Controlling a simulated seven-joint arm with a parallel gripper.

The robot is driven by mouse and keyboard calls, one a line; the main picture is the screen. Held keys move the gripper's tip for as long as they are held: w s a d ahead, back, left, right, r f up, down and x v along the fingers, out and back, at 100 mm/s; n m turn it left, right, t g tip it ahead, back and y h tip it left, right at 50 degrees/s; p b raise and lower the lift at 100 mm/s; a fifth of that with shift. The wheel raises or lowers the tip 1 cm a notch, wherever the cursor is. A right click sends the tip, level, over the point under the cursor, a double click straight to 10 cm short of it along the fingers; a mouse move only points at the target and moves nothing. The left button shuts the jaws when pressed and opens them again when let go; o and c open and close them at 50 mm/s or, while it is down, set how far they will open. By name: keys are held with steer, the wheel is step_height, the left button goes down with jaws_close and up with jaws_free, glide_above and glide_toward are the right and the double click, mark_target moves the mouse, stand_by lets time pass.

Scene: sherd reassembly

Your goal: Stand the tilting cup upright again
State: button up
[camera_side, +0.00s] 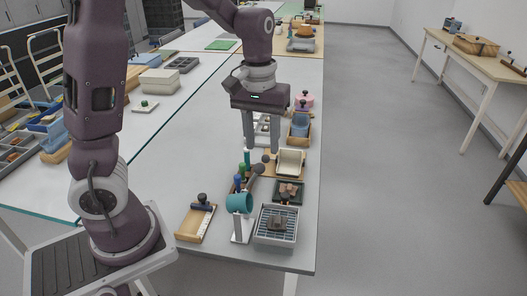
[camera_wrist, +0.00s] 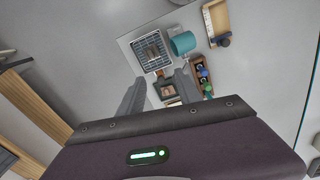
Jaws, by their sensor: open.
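A teal cup-like cylinder (camera_side: 239,203) lies tilted, its round end facing sideways, by a white stand (camera_side: 242,231) near the table's front end. It also shows in the wrist view (camera_wrist: 182,43), beside a wire rack. My gripper (camera_side: 262,149) is open and empty, pointing down above the table, behind and to the right of the teal cylinder. In the wrist view its two fingers (camera_wrist: 160,78) are apart, with the teal cylinder beyond their tips.
A wire rack (camera_side: 276,238) holding a brown piece stands right of the teal cylinder. A wooden tray (camera_side: 195,223) lies left. Several upright bottles or tools (camera_side: 240,181), a dark tray (camera_side: 288,192) and a cream tray (camera_side: 290,162) crowd behind. The table's left-middle (camera_side: 190,140) is clear.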

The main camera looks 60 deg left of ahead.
mark_target(259, 164)
steer(key=w+a+f, duration=0.1)
steer(key=f, duration=0.1)
steer(key=w+a+f+n+g+y, duration=0.1)
steer(key=a+f, duration=0.1)
steer(key=f, duration=0.1)
steer(key=w+a+f+n, duration=0.1)
steer(key=a+f, duration=0.1)
steer(key=shift+w+f+g+y, duration=0.25)
steer(key=shift+w+g+y, duration=0.05)
steer(key=shift+s+a+f, duration=0.15)
steer(key=shift+s+f, duration=0.05)
steer(key=shift+f, duration=1.2)
steer(key=shift+s+a+f, duration=0.1)
steer(key=shift+s+f, duration=0.1)
steer(key=shift+f, duration=1.15)
steer(key=shift+s+a+f, duration=0.1)
steer(key=shift+a, duration=0.05)
steer(key=shift+s+a+r+t+h, duration=0.25)
steer(key=shift+s+a, duration=0.25)
steer(key=shift+s+a+r+t+h, duration=0.2)
steer(key=shift+s+a+t+h, duration=0.05)
steer(key=shift+s+a, duration=0.2)
steer(key=s+a+r+t+h, duration=0.1)
steer(key=s+a+t+h, duration=0.2)
steer(key=s+a, duration=0.4)
steer(key=shift+r, duration=0.4)
